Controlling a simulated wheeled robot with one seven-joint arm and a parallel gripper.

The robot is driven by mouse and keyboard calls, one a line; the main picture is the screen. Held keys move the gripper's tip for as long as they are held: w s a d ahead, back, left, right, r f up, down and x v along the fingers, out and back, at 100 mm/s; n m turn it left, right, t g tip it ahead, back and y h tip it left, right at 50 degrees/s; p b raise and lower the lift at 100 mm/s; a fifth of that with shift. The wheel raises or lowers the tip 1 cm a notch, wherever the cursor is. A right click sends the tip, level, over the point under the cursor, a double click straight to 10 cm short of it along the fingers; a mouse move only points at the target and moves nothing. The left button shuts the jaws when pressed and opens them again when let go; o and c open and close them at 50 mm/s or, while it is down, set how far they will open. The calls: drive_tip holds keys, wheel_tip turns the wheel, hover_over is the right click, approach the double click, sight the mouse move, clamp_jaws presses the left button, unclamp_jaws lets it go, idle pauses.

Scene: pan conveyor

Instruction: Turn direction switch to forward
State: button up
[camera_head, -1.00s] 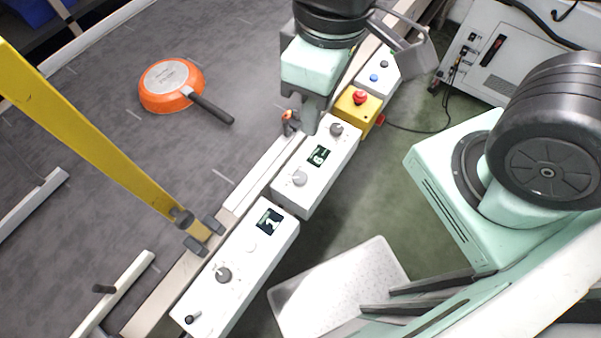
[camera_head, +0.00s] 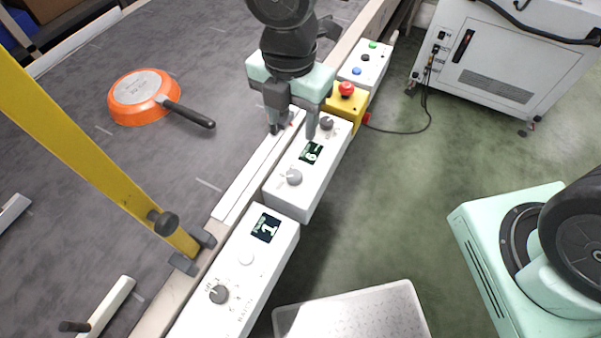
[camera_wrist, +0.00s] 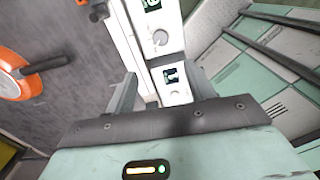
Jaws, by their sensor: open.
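The middle white control box (camera_head: 312,190) has a small display, a light grey knob (camera_head: 293,177) and a dark knob (camera_head: 326,123) at its far end. Labels are too small to tell which knob is the direction switch. My gripper (camera_head: 293,131) is open and empty above the far part of the middle box, one finger beside the dark knob. In the wrist view, the grey knob (camera_wrist: 160,38) shows beyond the open fingers (camera_wrist: 163,90).
A yellow box with a red emergency button (camera_head: 346,89) and a white button box (camera_head: 366,62) stand farther back. An orange pan (camera_head: 138,98) lies on the dark conveyor belt (camera_head: 120,180). A yellow bar (camera_head: 85,150) crosses above the left side.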

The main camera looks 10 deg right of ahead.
sight(294, 175)
wheel_tip(294, 175, down, 16)
drive_tip(key=shift+f+b, duration=0.15)
drive_tip(key=shift+b, duration=1.1)
drive_tip(key=c, duration=1)
